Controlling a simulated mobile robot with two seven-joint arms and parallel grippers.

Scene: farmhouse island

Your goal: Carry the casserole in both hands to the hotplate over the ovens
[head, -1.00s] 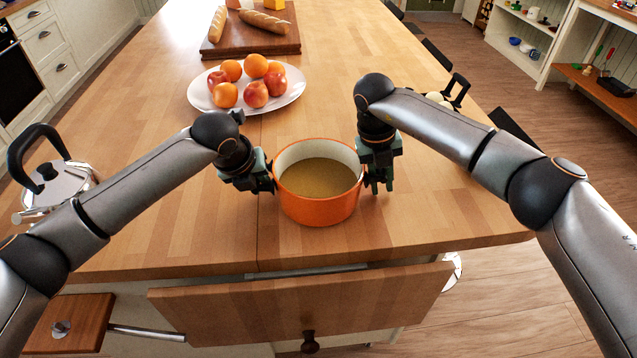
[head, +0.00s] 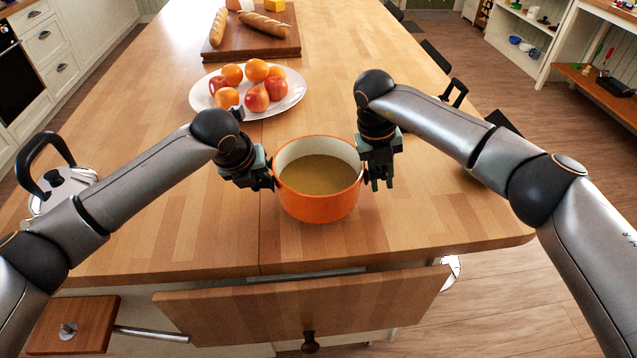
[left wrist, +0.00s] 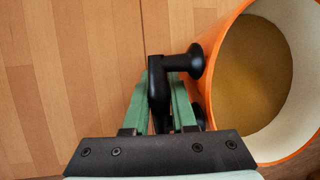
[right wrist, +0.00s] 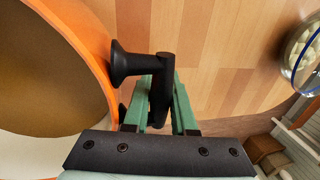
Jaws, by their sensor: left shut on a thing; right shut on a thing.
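The orange casserole (head: 318,205) has a cream inside and brown contents, and is upright over the near part of the wooden island. Whether its base touches the wood is hard to tell. My left gripper (head: 268,178) is shut on its left black handle, which shows between the fingers in the left wrist view (left wrist: 158,90). My right gripper (head: 374,180) is shut on its right black handle, seen in the right wrist view (right wrist: 162,90). The hotplate is not clearly in view; a dark oven front (head: 14,78) shows at the far left.
A white platter (head: 293,100) of apples and oranges lies just beyond the casserole. A board (head: 240,50) with bread is farther back. A kettle (head: 62,182) stands at left. An open drawer (head: 250,318) juts out below the near edge. Chairs line the right side.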

